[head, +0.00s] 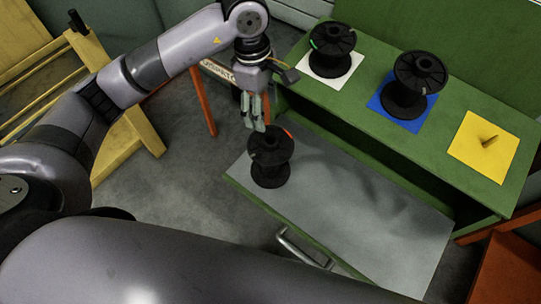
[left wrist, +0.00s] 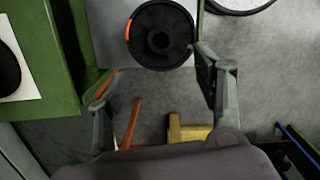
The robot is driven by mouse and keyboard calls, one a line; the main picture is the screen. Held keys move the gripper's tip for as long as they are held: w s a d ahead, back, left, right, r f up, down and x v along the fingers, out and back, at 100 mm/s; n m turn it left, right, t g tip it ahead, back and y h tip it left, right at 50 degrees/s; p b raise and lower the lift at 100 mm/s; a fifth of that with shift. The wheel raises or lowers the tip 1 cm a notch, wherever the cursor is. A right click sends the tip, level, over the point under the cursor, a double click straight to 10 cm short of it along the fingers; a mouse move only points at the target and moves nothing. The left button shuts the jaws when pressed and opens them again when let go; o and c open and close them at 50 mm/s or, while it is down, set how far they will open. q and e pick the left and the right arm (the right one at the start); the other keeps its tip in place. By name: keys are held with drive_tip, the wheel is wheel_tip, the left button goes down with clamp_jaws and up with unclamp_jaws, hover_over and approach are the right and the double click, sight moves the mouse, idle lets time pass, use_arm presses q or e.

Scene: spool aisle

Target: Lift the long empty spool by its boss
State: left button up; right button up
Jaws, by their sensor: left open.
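A black spool (head: 270,160) with an orange mark on its top flange stands upright on the grey panel at the near left. It looks empty. In the left wrist view, its round flange and central boss (left wrist: 160,41) show at the top. My left gripper (head: 255,122) is open, its fingers pointing down just above and behind this spool, apart from it. Two more black spools stand upright on the green bench, one on a white square (head: 331,49) with a green mark, one on a blue square (head: 413,82). I cannot tell which is longest. My right gripper is out of view.
The grey panel (head: 365,215) is a pulled-out drawer with a metal handle (head: 305,250); its right side is clear. A yellow square (head: 470,148) with a peg lies on the green bench (head: 375,60). A yellow wooden frame (head: 147,130) and an orange-legged sign stand at left.

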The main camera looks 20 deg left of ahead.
use_arm(q)
hover_over(270, 137)
wheel_tip(270, 137, down, 6)
drive_tip(key=f+p, duration=0.1)
drive_tip(key=f, duration=0.1)
drive_tip(key=s+f+p, duration=0.1)
drive_tip(key=f, duration=0.1)
drive_tip(key=shift+s+d, duration=0.15)
drive_tip(key=shift+f, duration=0.55)
clamp_jaws()
drive_tip(key=shift+r, duration=0.1)
idle(0.3)
